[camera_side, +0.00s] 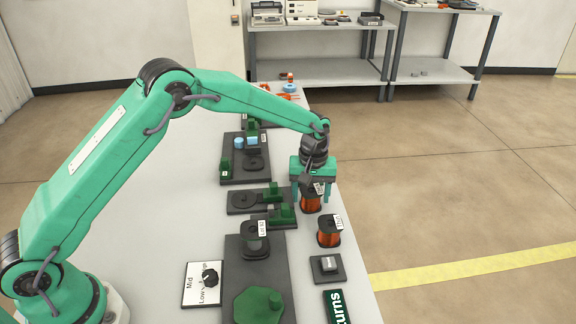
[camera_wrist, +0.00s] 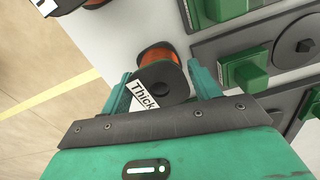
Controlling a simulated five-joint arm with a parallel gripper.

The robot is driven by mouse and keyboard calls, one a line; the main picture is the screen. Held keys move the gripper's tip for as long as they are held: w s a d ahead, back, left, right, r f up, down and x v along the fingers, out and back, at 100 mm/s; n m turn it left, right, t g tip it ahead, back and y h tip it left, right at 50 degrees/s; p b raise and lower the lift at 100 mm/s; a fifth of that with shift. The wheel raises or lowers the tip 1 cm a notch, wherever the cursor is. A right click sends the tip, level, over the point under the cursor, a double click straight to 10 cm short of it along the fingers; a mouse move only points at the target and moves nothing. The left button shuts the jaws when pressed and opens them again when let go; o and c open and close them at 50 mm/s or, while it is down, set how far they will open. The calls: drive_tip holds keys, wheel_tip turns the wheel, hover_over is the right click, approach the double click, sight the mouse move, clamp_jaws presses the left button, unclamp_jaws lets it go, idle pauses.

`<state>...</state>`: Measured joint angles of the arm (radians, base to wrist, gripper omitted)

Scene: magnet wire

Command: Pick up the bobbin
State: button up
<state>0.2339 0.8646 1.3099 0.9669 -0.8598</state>
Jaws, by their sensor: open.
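A copper-wound bobbin with black flanges (camera_side: 311,204) stands near the right edge of the table in the side view, partly hidden by my gripper (camera_side: 312,188). In the wrist view the bobbin (camera_wrist: 162,72) has a white "Thick" tag and sits between the two green fingers of my gripper (camera_wrist: 163,82). The fingers are apart, one on each side of it, and I cannot tell whether either touches it. A second copper bobbin (camera_side: 329,232) with a white tag stands nearer the camera. Its edge shows at the top of the wrist view (camera_wrist: 94,3).
Dark fixtures with green blocks (camera_side: 268,200) lie just left of the bobbin. An empty-looking tagged spool (camera_side: 256,238) stands on a dark plate (camera_side: 270,277). A dial panel (camera_side: 204,284) and a small switch box (camera_side: 328,267) are nearer the camera. Open table lies left of the fixtures.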

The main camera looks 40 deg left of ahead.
sight(312, 192)
drive_tip(key=shift+r, duration=0.1)
drive_tip(key=c, duration=0.9)
drive_tip(key=shift+r, duration=0.15)
drive_tip(key=shift+r, duration=0.5)
drive_tip(key=r, duration=0.3)
drive_tip(key=shift+s+d+r, duration=0.15)
drive_tip(key=shift+s+d, duration=0.05)
drive_tip(key=shift+d, duration=0.1)
drive_tip(key=s+d+r, duration=0.4)
drive_tip(key=s+d, duration=0.1)
drive_tip(key=s+d+r, duration=0.2)
drive_tip(key=shift+s+d+r, duration=0.2)
drive_tip(key=shift+s+d, duration=0.15)
drive_tip(key=shift+d, duration=0.05)
drive_tip(key=shift+a, duration=0.1)
